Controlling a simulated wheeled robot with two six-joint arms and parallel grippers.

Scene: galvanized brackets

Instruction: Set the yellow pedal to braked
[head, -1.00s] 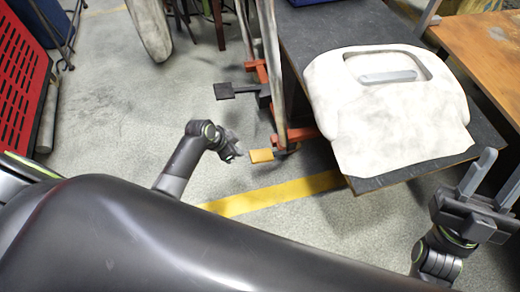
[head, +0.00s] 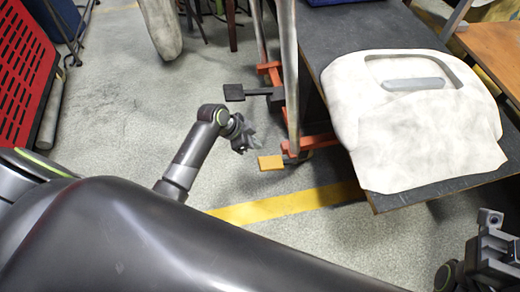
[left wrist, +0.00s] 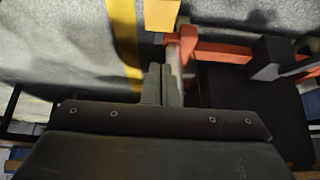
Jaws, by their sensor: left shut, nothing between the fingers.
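The yellow pedal (head: 271,162) is a small flat plate on the low orange frame of a wheeled stand. It juts out to the left in the head view and also shows at the top of the left wrist view (left wrist: 161,13). My left gripper (head: 248,143) is just up and left of the pedal in the head view. Its two fingers (left wrist: 161,84) are together and empty, apart from the pedal in the left wrist view. My right gripper (head: 490,235) is at the lower right edge, partly cut off. The pedal's exact tilt is hard to tell.
A black pedal (head: 236,92) sticks out farther back on the orange frame (head: 315,142). Right of it is a dark table (head: 405,197) with a pale moulded panel (head: 420,130). A yellow floor line (head: 285,205) runs in front. Open concrete floor lies to the left.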

